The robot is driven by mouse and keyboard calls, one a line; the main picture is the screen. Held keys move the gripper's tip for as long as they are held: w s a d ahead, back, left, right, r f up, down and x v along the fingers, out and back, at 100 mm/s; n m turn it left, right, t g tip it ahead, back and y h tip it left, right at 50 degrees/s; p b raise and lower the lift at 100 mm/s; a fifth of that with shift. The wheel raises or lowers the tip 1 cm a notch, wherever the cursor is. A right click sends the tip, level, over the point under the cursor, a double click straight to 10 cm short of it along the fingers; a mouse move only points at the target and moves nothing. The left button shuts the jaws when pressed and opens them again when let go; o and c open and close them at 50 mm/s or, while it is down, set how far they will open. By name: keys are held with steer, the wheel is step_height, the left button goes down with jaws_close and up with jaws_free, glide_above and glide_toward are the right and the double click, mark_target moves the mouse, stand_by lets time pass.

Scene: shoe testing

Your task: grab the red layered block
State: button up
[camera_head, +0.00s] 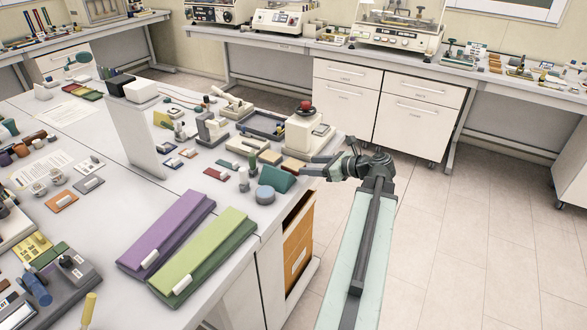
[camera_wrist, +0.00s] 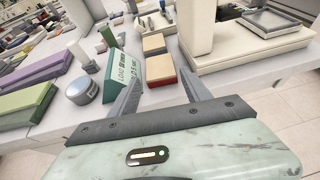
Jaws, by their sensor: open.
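The red layered block (camera_wrist: 160,69) has a tan top layer over a red lower layer. It lies flat near the table edge, straight ahead of my gripper (camera_wrist: 158,78) in the wrist view. The fingers are spread and empty, with the block showing between and just beyond their tips. In the head view the block (camera_head: 293,164) shows as a small tan piece just left of my gripper (camera_head: 309,166), which reaches over the table edge from the right. Contact between fingers and block cannot be told.
A teal wedge (camera_wrist: 129,68) with lettering stands close left of the block, with a grey cylinder (camera_wrist: 82,90) beyond it. A second tan-topped block (camera_wrist: 154,44) lies behind. A cream device (camera_head: 303,132) with a red knob stands close on the other side.

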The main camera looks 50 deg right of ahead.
mark_target(298, 166)
steer(key=b+x, duration=0.1)
steer(key=x, duration=0.1)
steer(key=b+x, duration=0.1)
steer(key=x, duration=0.1)
steer(key=shift+f, duration=0.35)
steer(key=shift+w, duration=0.25)
steer(key=c, duration=1)
steer(key=shift+c, duration=0.2)
steer(key=shift+r, duration=0.1)
